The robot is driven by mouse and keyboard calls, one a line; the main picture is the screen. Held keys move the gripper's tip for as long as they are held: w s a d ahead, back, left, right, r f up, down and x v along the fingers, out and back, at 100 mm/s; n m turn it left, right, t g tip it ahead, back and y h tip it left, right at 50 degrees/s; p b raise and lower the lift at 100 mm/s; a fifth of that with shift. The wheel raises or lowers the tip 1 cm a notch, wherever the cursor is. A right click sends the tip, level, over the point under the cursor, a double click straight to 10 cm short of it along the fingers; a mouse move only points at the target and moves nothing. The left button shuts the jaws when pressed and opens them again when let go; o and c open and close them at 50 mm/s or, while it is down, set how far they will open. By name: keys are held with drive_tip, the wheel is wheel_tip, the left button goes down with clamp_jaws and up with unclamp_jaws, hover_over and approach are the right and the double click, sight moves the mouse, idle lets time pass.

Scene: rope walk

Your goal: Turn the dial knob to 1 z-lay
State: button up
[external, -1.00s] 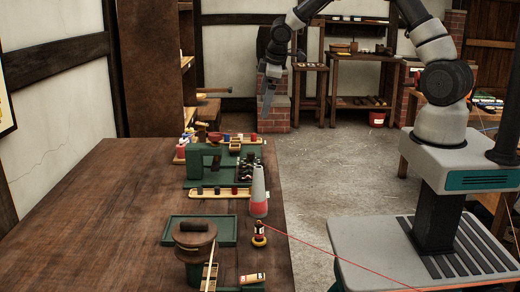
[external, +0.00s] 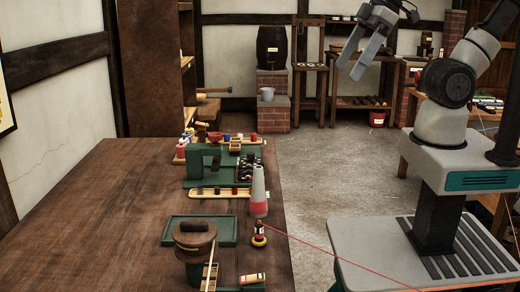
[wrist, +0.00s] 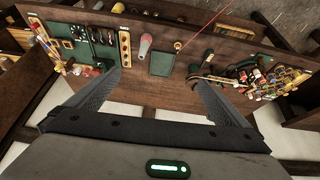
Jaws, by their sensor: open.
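My gripper (external: 352,68) is open and empty, raised in the air to the right of the long wooden table, well clear of it. In the wrist view its two fingers (wrist: 158,78) stand wide apart with nothing between them. A green machine (external: 203,160) stands on the far part of the table, with dark pieces on its right side. In the wrist view a green board with dark fittings (wrist: 68,52) lies at the upper left. I cannot make out for certain which piece is the dial knob, nor read any setting or "z-lay" mark.
A grey cone with a red base (external: 258,192) stands by the table's right edge. Nearer are a green tray (external: 227,228) and a round wooden-topped piece (external: 195,236). A red line (external: 310,247) runs from the table toward my base. The table's left part is bare.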

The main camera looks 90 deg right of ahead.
drive_tip(key=shift+s+a, duration=0.25)
drive_tip(key=c, duration=0.4)
drive_tip(key=w+f+b, duration=0.1)
drive_tip(key=w, duration=0.3)
drive_tip(key=w+f+b, duration=0.2)
drive_tip(key=w, duration=0.2)
drive_tip(key=w+a+f+b, duration=0.1)
drive_tip(key=w, duration=0.2)
drive_tip(key=shift+w+f, duration=0.2)
drive_tip(key=shift+w, duration=0.2)
drive_tip(key=c, duration=1)
drive_tip(key=m+g+h+b, duration=0.2)
drive_tip(key=m+h+b, duration=0.1)
drive_tip(key=m+b, duration=0.7)
hover_over(251, 153)
drive_tip(key=s+a+b, duration=0.1)
drive_tip(key=s+a, duration=0.4)
wheel_tip(251, 153, down, 20)
drive_tip(key=f, duration=0.1)
drive_tip(key=shift+n, duration=0.4)
drive_tip(key=b+x, duration=0.2)
drive_tip(key=x, duration=1.4)
drive_tip(key=shift+f, duration=0.15)
drive_tip(key=shift+a, duration=0.1)
drive_tip(key=c, duration=1)
